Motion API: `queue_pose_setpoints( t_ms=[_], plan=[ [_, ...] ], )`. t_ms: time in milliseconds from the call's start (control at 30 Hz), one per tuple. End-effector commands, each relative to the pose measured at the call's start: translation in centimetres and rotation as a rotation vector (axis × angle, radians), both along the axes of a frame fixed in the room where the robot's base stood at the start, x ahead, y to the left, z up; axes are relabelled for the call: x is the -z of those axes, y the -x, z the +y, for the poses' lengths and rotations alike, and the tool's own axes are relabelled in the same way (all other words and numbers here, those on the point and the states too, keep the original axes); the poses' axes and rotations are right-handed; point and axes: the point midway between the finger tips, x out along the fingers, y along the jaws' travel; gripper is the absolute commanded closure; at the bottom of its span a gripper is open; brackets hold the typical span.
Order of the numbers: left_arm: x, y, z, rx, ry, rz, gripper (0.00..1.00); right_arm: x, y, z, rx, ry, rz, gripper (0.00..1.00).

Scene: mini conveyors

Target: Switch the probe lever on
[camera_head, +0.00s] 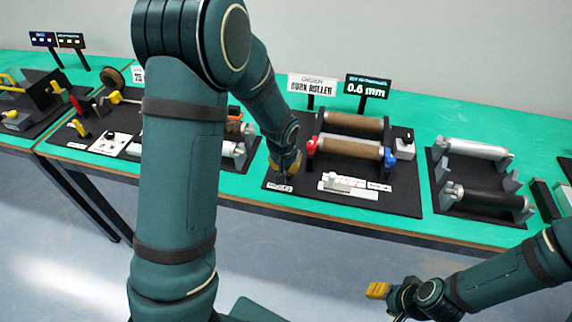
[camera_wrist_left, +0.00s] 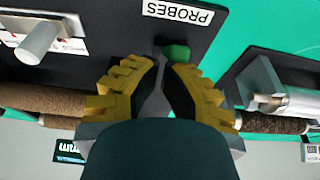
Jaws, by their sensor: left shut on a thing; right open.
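The probe lever shows in the left wrist view as a green knob (camera_wrist_left: 177,53) on a dark stem, beside the white PROBES label (camera_wrist_left: 178,13). My left gripper (camera_wrist_left: 165,66) has its yellow fingertips at the knob, shut on it; the fingers partly hide the lever. In the head view my left gripper (camera_head: 284,172) reaches down to the front left corner of the black roller board, and the lever itself is hard to make out there. My right gripper (camera_head: 378,290) is open and empty, low in front of the table. Whether the lever is on cannot be told.
The black board (camera_head: 400,205) carries two brown rollers (camera_head: 350,148) with red and blue end pieces and a white slider (camera_head: 345,182). Another roller stand (camera_head: 485,200) is to the right.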

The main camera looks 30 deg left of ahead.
Motion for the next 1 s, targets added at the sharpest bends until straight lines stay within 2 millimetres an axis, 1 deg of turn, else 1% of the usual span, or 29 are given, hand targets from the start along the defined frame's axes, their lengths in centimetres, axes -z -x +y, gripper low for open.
queue_pose_setpoints(
  t_ms=[333, 700, 1000],
  plan=[
    [0.2, -0.2, 0.1, -0.001, 0.001, 0.001, 1.00, 0.1, 0.0, 0.0, 0.000, 0.000, 0.000, 0.53],
    [0.8, -1.4, 0.3, 0.000, 0.000, 0.001, 1.00, 0.7, 0.0, 0.0, 0.000, 0.000, 0.000, 0.53],
    [0.7, -1.4, 0.3, 0.000, 0.000, 0.001, 1.00, 0.7, 0.0, 0.0, 0.000, 0.000, 0.001, 0.53]
  ],
)
